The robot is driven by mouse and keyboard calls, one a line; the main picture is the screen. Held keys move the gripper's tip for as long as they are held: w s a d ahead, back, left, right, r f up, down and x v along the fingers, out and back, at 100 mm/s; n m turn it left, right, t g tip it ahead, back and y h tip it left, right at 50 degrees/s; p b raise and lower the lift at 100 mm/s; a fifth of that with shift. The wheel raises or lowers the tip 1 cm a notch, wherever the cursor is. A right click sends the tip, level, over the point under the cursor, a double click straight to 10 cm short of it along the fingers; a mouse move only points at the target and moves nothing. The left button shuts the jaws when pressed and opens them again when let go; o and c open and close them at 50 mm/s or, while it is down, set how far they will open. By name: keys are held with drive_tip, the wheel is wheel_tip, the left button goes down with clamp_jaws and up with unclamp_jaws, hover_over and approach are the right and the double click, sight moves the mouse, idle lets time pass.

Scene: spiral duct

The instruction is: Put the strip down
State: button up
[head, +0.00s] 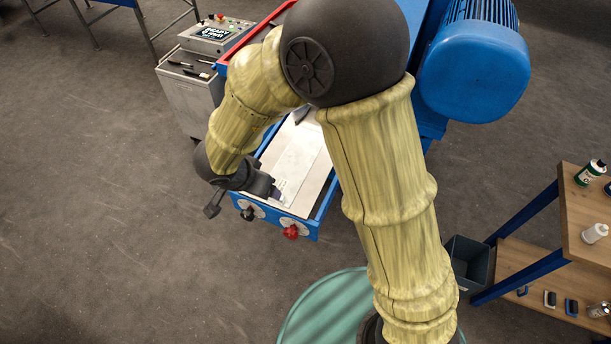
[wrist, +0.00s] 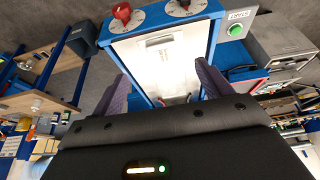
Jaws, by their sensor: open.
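A pale, flat strip (head: 297,171) appears to lie in the light tray bed of the blue machine (head: 323,205) in the head view; its edges are hard to separate from the bed. My gripper (head: 277,195) is low over the near left part of the bed. In the wrist view my gripper (wrist: 163,82) is open, its two purple fingers wide apart with the bright bed (wrist: 163,62) beyond them. Nothing is visibly held between the fingers. Whether a finger touches the strip I cannot tell. My arm hides the machine's far middle.
A red knob (head: 291,231) and a black knob (head: 248,213) sit on the machine's front. A grey control cabinet (head: 190,100) stands left, a blue motor (head: 474,70) right. A wooden shelf (head: 590,215) and dark bin (head: 468,262) stand at right. Floor at left is clear.

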drive_tip(key=w+d+r+n+t+y, duration=0.35)
drive_tip(key=w+d+r, duration=0.35)
drive_tip(key=w+d, duration=0.25)
drive_tip(key=s+d+g+h, duration=0.1)
drive_tip(key=s+d+g, duration=0.1)
drive_tip(key=s+d, duration=0.4)
drive_tip(key=s+d+f+n+g, duration=0.1)
drive_tip(key=s+d+g, duration=0.2)
drive_tip(key=d, duration=0.9)
drive_tip(key=s, duration=0.3)
drive_tip(key=shift+s+h, duration=0.15)
drive_tip(key=shift+h, duration=0.2)
drive_tip(key=shift+f, duration=0.1)
drive_tip(key=s+b+x, duration=0.2)
drive_tip(key=b+x, duration=0.7)
drive_tip(key=b, duration=0.1)
drive_tip(key=shift+f, duration=0.55)
